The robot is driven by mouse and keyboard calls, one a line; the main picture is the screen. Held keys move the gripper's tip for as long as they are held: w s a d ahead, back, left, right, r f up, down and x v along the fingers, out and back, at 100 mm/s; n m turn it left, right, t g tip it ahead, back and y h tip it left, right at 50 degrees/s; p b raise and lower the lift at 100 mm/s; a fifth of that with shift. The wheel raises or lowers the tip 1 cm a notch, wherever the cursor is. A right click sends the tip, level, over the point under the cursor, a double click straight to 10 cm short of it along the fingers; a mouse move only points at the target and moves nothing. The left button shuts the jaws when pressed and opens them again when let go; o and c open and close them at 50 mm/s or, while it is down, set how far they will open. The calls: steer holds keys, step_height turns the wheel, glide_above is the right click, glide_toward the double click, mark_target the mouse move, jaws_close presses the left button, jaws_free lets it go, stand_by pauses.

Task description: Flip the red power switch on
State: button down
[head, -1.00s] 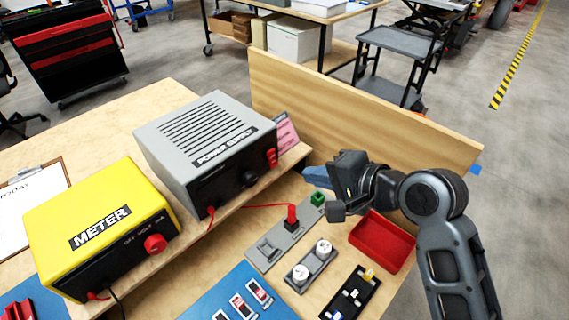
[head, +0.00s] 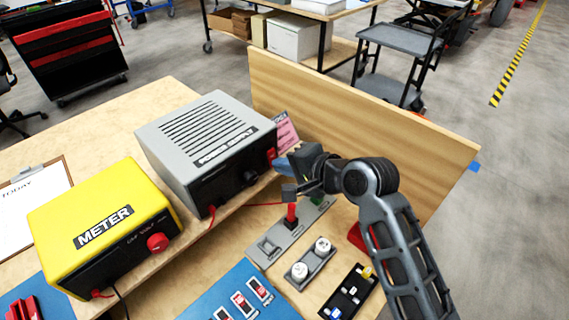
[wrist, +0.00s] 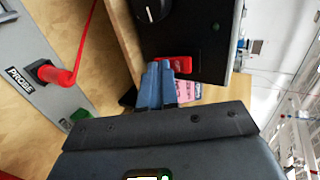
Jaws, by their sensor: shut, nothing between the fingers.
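The grey power supply (head: 207,130) stands on the raised shelf, with its black front facing my arm. Its red power switch (head: 272,155) is at the right end of that front; the wrist view shows the red switch (wrist: 181,64) just beyond my fingertips, partly hidden by them. My gripper (head: 281,165) is shut and empty, its blue fingers pointing at the switch. In the wrist view the fingertips (wrist: 160,68) are beside or against the switch; I cannot tell whether they touch it.
A black knob (wrist: 152,8) sits on the same front. A red probe plug (head: 291,214) with a red wire stands below my gripper. A pink card (head: 287,132) is behind the switch. A wooden back panel (head: 350,120) rises behind my arm.

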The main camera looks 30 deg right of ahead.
steer(key=shift+f, duration=0.1)
steer(key=shift+w+t+b, duration=0.2)
steer(key=shift+t+b, duration=0.2)
steer(key=shift+b, duration=0.3)
steer(key=shift+a+r+p, duration=0.1)
steer(key=shift+r+p, duration=0.75)
steer(key=shift+p, duration=0.15)
